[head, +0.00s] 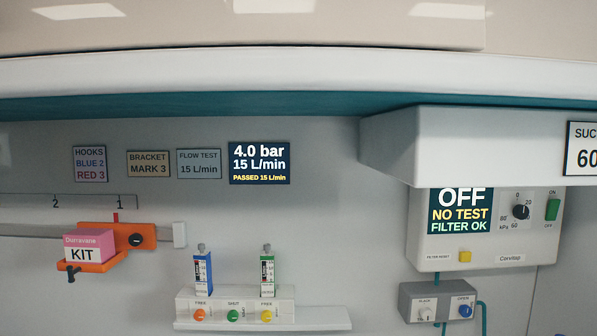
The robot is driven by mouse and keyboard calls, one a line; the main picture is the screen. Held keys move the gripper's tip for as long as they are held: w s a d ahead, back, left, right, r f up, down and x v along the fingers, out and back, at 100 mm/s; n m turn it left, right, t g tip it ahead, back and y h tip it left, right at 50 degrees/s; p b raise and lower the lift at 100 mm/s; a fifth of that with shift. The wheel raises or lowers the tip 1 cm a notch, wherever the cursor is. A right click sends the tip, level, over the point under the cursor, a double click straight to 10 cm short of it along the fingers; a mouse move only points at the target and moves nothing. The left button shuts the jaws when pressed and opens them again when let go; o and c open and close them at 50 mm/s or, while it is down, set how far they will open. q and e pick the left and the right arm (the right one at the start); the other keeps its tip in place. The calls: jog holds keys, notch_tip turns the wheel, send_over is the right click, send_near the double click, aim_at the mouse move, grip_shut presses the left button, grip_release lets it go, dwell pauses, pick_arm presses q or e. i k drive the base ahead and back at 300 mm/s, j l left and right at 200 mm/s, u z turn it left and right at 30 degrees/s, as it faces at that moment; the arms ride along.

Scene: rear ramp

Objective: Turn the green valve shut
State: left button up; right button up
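A green knob (233,315) sits in the middle of a row of three on the front of a white outlet block (234,294) on the wall, low in the head view. The label above it reads SHUT. An orange knob (199,315) is to its left and a yellow knob (266,315) to its right, each under a label reading FREE. A blue-edged flowmeter (202,272) and a green-edged flowmeter (267,273) stand upright on the block, each with a grey top. Neither of my grippers shows in this view.
An orange bracket (146,236) holding a pink and white KIT box (88,246) is on a rail at left. A suction unit (483,258) reading OFF hangs at right, above a grey box (412,304) with tubes. A display (260,163) reads 4.0 bar, 15 L/min. A ledge (330,319) runs below the block.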

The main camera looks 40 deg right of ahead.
aim_at(233, 315)
jog(key=z, duration=1)
